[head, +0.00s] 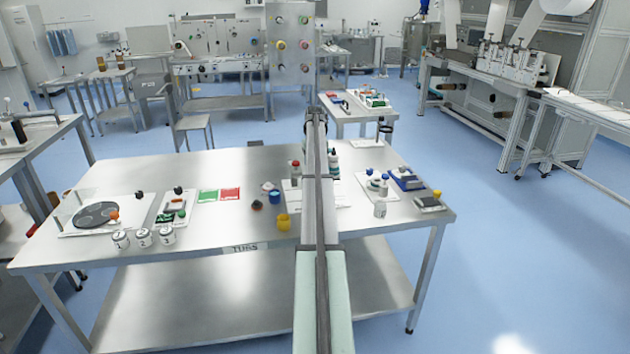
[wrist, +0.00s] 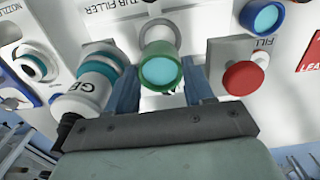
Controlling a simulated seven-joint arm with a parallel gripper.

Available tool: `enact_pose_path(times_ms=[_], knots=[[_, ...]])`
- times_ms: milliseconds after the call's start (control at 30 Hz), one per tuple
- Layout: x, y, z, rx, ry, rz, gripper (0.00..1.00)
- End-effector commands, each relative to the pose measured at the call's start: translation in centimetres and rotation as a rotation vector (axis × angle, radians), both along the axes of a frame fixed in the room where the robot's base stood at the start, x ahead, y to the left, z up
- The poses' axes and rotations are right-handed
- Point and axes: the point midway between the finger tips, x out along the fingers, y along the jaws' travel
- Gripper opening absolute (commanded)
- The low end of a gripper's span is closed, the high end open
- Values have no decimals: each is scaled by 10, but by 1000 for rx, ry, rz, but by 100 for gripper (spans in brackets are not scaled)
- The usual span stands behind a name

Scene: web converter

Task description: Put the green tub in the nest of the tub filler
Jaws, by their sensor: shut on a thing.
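The green tub (wrist: 161,70), with a green rim and a pale teal inside, sits between the two blue fingers of my gripper (wrist: 163,84) in the wrist view. My gripper is shut on it. Just beyond the tub is a grey ring (wrist: 161,27) on the white tub filler (wrist: 213,22), which looks like its nest. The tub overlaps the ring's near side, and I cannot tell whether it touches or sits in it. In the head view my arm runs up the middle, and its gripper and the tub cannot be made out.
In the wrist view a red button (wrist: 243,78) on a grey FILL plate is close right. A blue-rimmed round part (wrist: 262,16) is at upper right. A white bottle (wrist: 96,86) with a teal band is close left. The steel table (head: 190,245) carries several small items.

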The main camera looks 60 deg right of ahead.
Motion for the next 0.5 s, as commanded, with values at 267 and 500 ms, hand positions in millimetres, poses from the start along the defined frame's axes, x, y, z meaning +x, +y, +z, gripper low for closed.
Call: enact_pose_path(times_ms=[267,500], knots=[[0,0,-21,0,0,0,25],[0,1,-43,1,1,-1,25]])
